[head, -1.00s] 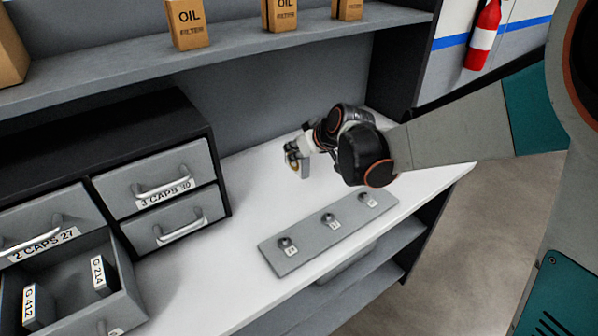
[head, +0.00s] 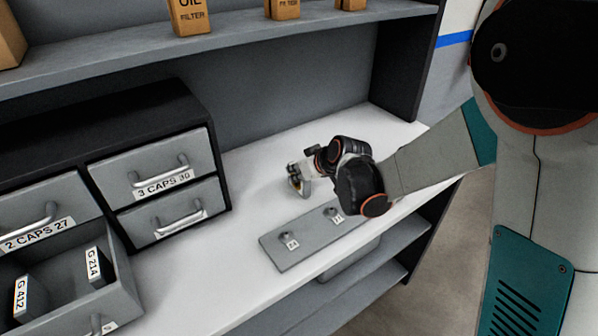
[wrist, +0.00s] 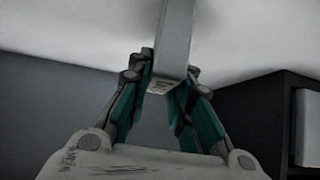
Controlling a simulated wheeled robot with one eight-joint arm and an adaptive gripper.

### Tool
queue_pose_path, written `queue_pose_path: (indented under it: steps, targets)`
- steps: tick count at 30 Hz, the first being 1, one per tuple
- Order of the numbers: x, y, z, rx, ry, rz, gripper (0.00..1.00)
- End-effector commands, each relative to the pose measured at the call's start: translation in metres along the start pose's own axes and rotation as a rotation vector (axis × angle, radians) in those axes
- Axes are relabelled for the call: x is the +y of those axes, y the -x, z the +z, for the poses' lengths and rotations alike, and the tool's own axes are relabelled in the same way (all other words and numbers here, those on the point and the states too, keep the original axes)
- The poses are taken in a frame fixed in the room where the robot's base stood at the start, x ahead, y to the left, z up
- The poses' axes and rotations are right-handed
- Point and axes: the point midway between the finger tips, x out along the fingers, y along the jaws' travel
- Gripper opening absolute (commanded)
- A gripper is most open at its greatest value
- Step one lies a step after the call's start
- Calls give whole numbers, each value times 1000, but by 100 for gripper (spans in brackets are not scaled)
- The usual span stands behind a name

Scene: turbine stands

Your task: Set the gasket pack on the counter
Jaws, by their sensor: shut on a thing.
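My gripper (head: 299,186) is low over the back part of the white counter (head: 250,205). In the wrist view my gripper (wrist: 165,100) has its teal fingers shut on a slim grey pack (wrist: 175,42), the gasket pack, with a small label at its near end. The label is too blurred to read. The pack's far end reaches out of the wrist view over the white surface. In the head view the pack is mostly hidden by the gripper. I cannot tell whether it touches the counter.
A grey plate with labelled knobs (head: 285,252) lies in front of my gripper, partly under my arm. A drawer cabinet (head: 160,150) stands left; its open lower drawer (head: 130,290) holds packs G 412 (head: 22,297) and G 214 (head: 94,264). Oil filter boxes (head: 190,18) stand on the shelf above.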

Motion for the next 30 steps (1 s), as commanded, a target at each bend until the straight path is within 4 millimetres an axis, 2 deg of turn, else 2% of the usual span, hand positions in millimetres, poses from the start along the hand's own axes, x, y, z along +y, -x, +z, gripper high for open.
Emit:
queue_pose_path:
  steps: [4, 5, 6, 7, 20, 23, 30]
  targets:
    - [0, -3, 3, 0, 0, 0, 0]
    - [0, -2, 2, 0, 0, 0, 26]
    - [0, -2, 2, 0, 0, 0, 35]
    - [0, -2, 2, 0, 0, 0, 40]
    - [0, 3, -2, 0, 0, 0, 40]
    - [0, 17, -2, 0, 0, 1, 40]
    - [0, 67, -2, 0, -1, 1, 40]
